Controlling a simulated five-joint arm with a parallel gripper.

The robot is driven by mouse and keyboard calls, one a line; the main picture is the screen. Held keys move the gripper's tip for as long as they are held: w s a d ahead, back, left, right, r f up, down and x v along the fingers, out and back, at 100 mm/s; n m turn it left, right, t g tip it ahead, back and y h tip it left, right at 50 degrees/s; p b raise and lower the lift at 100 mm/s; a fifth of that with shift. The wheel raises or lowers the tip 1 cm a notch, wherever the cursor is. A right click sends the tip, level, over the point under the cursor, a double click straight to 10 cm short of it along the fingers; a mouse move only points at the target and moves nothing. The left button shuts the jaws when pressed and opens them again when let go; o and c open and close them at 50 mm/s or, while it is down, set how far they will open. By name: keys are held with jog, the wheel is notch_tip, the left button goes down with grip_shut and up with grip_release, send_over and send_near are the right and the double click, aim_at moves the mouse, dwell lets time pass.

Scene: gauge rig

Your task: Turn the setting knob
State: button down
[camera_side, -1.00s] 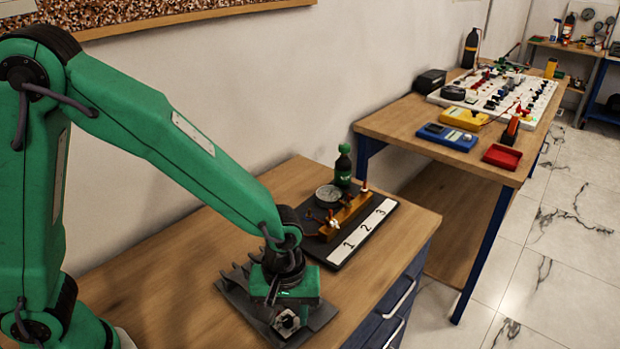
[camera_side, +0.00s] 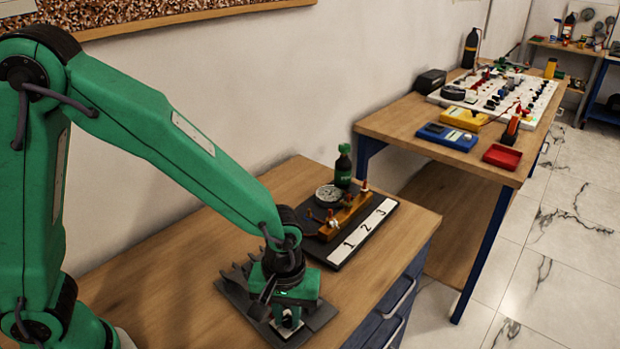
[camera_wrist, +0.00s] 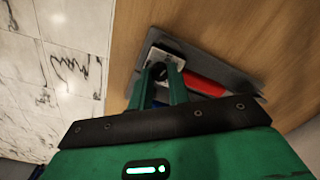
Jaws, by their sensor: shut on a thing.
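My gripper (camera_side: 287,316) is low over a dark grey slotted rack (camera_side: 237,280) at the front of the near bench. In the wrist view its two green fingers (camera_wrist: 160,75) close at a small pale block (camera_wrist: 160,50) with a dark round centre. I cannot tell which part of it lies between the fingertips. The gauge rig stands farther back: a round dial gauge (camera_side: 328,194) and an orange-brown bar (camera_side: 345,214) with small knob-like parts. I cannot tell which part is the setting knob.
A white strip marked 1, 2, 3 (camera_side: 363,228) lies on the rig's dark board. A dark green bottle (camera_side: 343,168) stands behind it. In the wrist view a red handle-like thing (camera_wrist: 205,86) lies in the rack. Bare wood (camera_side: 165,285) lies left of the rack.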

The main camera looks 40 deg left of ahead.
jog(key=m, duration=0.5)
jog(key=shift+m, duration=0.4)
jog(key=m, duration=1.6)
jog(key=shift+m, duration=0.3)
jog(key=c, duration=1.3)
grip_release()
